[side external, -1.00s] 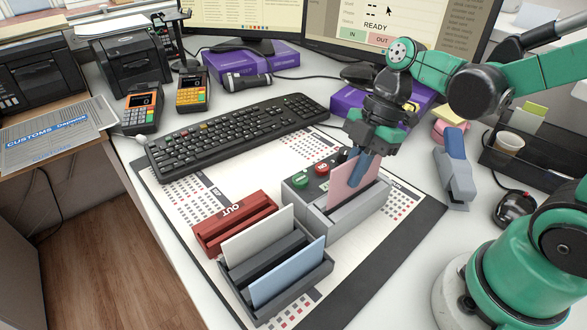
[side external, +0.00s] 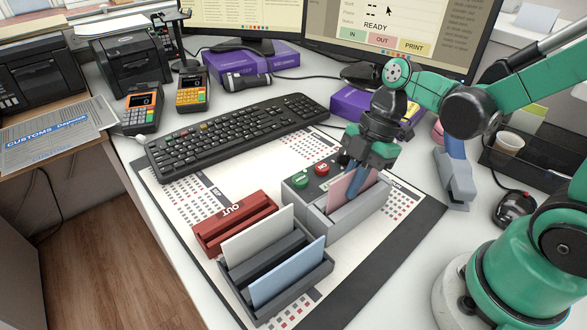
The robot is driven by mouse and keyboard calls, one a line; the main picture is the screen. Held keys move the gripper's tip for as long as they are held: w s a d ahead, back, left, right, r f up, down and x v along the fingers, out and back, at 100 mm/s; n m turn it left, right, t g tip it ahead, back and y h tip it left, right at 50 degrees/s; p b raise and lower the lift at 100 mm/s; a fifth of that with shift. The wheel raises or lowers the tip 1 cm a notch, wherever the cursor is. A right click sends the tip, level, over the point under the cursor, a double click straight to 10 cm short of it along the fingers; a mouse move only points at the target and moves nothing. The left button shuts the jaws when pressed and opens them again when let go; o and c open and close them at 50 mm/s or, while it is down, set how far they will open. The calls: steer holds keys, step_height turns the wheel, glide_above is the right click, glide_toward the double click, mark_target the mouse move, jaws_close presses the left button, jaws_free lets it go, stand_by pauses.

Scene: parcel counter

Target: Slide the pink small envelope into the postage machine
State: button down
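The pink small envelope (side external: 337,192) stands upright in the slot of the grey postage machine (side external: 345,217), with its upper part showing above the slot. My gripper (side external: 356,184) points down at the envelope's top right part, and its blue fingers lie against the pink paper. The fingers appear closed on the envelope; the far finger is hidden. A green button (side external: 300,179) and a red button (side external: 321,169) sit on the machine's top.
A dark rack holds a white envelope (side external: 258,236) and a light blue envelope (side external: 287,272) left of the machine. A red OUT tray (side external: 233,222) stands beside it. A blue-grey stapler (side external: 455,178) is to the right. A keyboard (side external: 238,133) lies behind.

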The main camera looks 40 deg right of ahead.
steer(key=shift+f, duration=0.2)
steer(key=c, duration=0.9)
jaws_free()
steer(key=shift+v, duration=2.8)
steer(key=m+t+h, duration=0.1)
steer(key=m, duration=0.3)
steer(key=shift+w, duration=0.1)
steer(key=m, duration=0.1)
steer(key=m+t+h, duration=0.1)
steer(key=m, duration=0.1)
steer(key=m+t, duration=0.1)
steer(key=m, duration=0.1)
steer(key=shift+w+d+r+h, duration=0.25)
steer(key=shift+h, duration=0.15)
steer(key=m, duration=0.1)
steer(key=m+t, duration=0.1)
steer(key=m, duration=0.1)
steer(key=m+t+h, duration=0.1)
steer(key=shift+w+d+r, duration=0.15)
steer(key=shift+w+r, duration=0.1)
steer(key=shift+r, duration=0.1)
steer(key=m, duration=0.1)
steer(key=m+t, duration=0.1)
steer(key=m, duration=0.1)
steer(key=r+m+t, duration=0.1)
steer(key=shift+w+m+h, duration=0.3)
steer(key=shift+w+h, duration=0.05)
steer(key=shift+h, duration=0.05)
